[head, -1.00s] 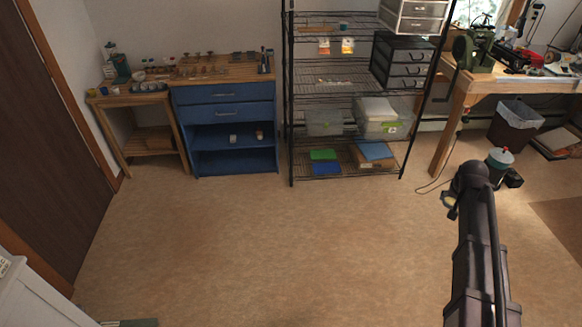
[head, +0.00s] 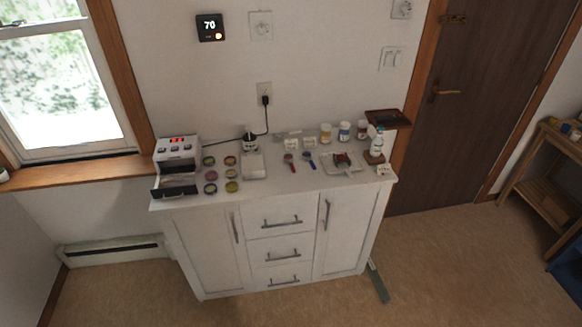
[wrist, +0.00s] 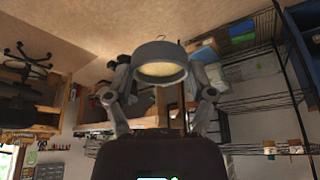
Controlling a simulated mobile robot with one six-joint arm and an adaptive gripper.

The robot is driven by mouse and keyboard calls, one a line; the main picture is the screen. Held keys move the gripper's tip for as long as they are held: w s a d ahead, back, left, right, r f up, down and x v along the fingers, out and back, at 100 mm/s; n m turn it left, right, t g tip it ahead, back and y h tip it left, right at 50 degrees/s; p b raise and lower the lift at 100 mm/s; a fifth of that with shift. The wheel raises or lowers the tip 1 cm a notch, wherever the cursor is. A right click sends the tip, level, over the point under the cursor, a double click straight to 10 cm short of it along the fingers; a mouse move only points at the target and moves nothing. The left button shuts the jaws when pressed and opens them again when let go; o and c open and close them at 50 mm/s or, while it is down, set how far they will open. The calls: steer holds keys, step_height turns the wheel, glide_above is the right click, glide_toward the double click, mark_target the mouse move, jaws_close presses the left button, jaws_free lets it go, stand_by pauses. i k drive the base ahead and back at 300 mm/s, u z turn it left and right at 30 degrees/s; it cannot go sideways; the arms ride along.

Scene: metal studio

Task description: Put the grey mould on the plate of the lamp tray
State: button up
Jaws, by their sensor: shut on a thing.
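My gripper (wrist: 160,66) shows in the wrist view, with its fingers closed on both sides of the grey mould (wrist: 160,50). The mould is a round grey piece with a pale yellowish inside, held clear of any surface. The lamp (head: 177,149) is a white box with a red display at the left end of the white cabinet in the head view. Its tray (head: 173,191) is a dark-fronted drawer that stands pulled out at the bottom of the lamp. The plate inside it is too small to make out clearly. My gripper is not in the head view.
The white cabinet (head: 266,205) stands against the wall. Several small round moulds (head: 210,175) lie right of the lamp, beside a pale box (head: 254,166). Farther right are magnifier-like tools, jars (head: 344,131), a white dish (head: 343,168) and a bottle (head: 377,141). The floor in front is clear.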

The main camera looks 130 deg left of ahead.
mark_target(176, 184)
steer(key=u, duration=5.4)
steer(key=i, duration=0.15)
steer(key=z, duration=1.35)
